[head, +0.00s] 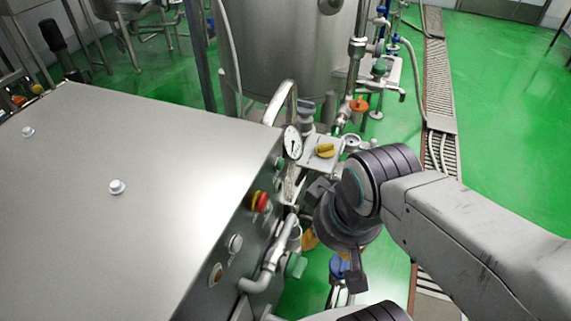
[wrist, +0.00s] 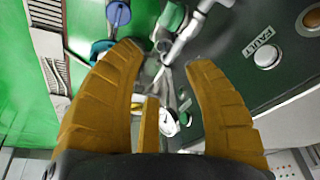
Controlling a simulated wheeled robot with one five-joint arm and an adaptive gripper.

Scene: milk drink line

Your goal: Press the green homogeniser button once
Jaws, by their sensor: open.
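A red mushroom button with a yellow collar (head: 260,201) sits nearer me. My gripper (head: 322,236) is in front of the panel, to the right of the buttons, apart from them. A small green control (wrist: 186,118) shows there beside the right finger, partly hidden.
A white button (wrist: 266,55) with a label and an amber one (head: 215,273) are on the same panel. A gauge (head: 292,142) and yellow knob (head: 325,151) stand behind.

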